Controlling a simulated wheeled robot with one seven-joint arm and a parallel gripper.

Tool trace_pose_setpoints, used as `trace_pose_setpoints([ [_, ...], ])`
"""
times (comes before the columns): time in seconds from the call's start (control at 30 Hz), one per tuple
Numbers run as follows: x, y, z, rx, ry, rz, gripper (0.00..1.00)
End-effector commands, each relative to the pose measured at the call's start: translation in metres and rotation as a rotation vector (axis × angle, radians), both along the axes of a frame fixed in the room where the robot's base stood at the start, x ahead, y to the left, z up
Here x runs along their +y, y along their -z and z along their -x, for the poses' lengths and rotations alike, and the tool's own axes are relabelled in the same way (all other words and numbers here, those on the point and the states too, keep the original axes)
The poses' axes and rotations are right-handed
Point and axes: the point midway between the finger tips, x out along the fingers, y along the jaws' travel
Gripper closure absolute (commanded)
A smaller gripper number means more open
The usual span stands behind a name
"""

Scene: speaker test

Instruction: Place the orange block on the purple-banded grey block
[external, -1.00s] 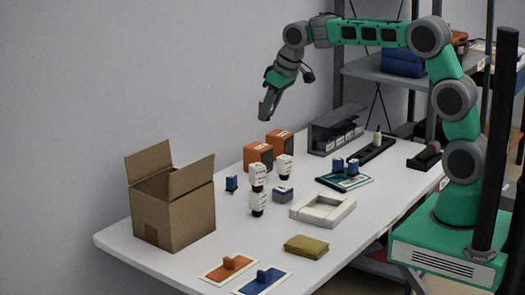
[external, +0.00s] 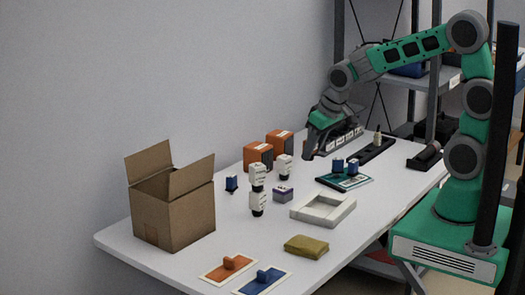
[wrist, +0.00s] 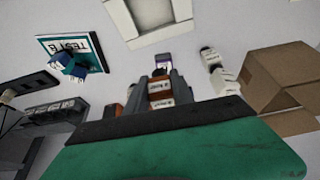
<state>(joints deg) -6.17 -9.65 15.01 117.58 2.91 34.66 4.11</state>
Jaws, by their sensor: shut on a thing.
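My gripper (external: 308,154) is low over the back of the table, to the right of two orange boxes. It is shut on the orange block (wrist: 160,96), which has a pale label and shows between the fingers in the wrist view. In the external view the held block is mostly hidden by my gripper. The purple-banded grey block (external: 283,194) stands on the table, in front and to the left of my gripper, with nothing on top. It also shows beyond the fingertips in the wrist view (wrist: 163,60).
Orange boxes (external: 258,156) stand at the back, with white bottles (external: 257,178) near the grey block. A white tray (external: 323,209) lies in front, a teal board (external: 330,181) with blue blocks to the right, a cardboard box (external: 172,215) at left. A grey rack (external: 340,137) is close behind my gripper.

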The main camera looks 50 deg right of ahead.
Motion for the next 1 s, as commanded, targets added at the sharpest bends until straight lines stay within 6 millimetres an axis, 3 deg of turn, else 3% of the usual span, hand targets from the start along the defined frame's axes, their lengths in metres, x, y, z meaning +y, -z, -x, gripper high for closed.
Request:
trace_pose_setpoints([
  [0.13,0.003,0.020,-0.041,0.005,0.000,0.000,1.00],
  [0.3,0.004,0.058,-0.069,0.005,-0.001,0.000,1.00],
  [0.4,0.005,0.067,-0.079,0.001,-0.001,-0.001,1.00],
  [0.7,0.006,0.104,-0.085,0.001,-0.001,-0.001,1.00],
  [1.0,0.006,0.109,-0.085,-0.001,-0.001,-0.001,1.00],
])
